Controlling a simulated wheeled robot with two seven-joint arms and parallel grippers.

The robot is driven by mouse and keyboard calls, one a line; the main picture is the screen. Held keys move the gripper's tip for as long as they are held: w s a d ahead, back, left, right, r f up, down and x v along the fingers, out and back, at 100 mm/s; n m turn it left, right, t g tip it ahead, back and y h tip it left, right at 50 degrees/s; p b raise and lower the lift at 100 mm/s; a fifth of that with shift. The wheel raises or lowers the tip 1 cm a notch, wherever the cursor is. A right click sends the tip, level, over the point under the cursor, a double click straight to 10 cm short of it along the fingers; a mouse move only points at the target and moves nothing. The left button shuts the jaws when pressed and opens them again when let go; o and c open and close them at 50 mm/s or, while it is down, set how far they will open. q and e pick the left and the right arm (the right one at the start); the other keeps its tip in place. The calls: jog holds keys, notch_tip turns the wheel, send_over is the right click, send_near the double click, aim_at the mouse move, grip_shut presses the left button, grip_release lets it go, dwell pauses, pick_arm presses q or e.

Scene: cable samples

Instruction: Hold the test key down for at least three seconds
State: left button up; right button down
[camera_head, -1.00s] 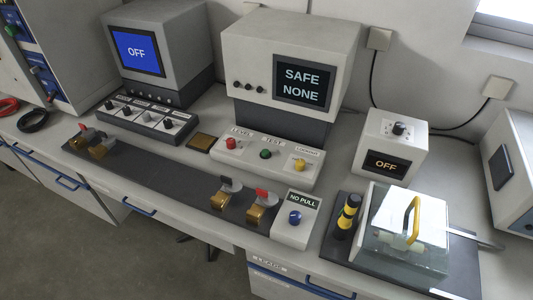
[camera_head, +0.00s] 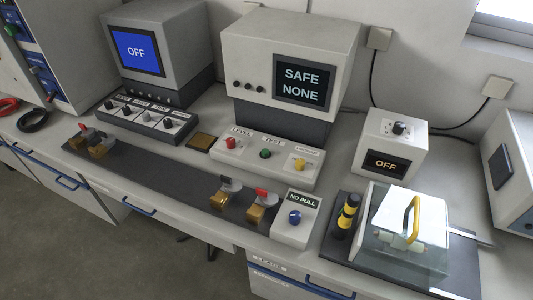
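The test key is the green button (camera_head: 265,154) under the label TEST, on a pale sloped key panel (camera_head: 228,155) in front of the large grey instrument. A red button (camera_head: 231,143) stands to its left and a yellow button (camera_head: 300,164) to its right. Nothing touches the green key. The instrument's screen (camera_head: 303,81) reads SAFE NONE. Neither of my grippers shows in the head view.
A blue screen (camera_head: 136,52) reads OFF, with a knob panel (camera_head: 146,119) before it. A small box display (camera_head: 386,165) also reads OFF. Brass clamps (camera_head: 262,212) stand on a dark strip (camera_head: 160,179). A clear-walled box (camera_head: 384,238) with a yellow handle (camera_head: 412,219) is at right.

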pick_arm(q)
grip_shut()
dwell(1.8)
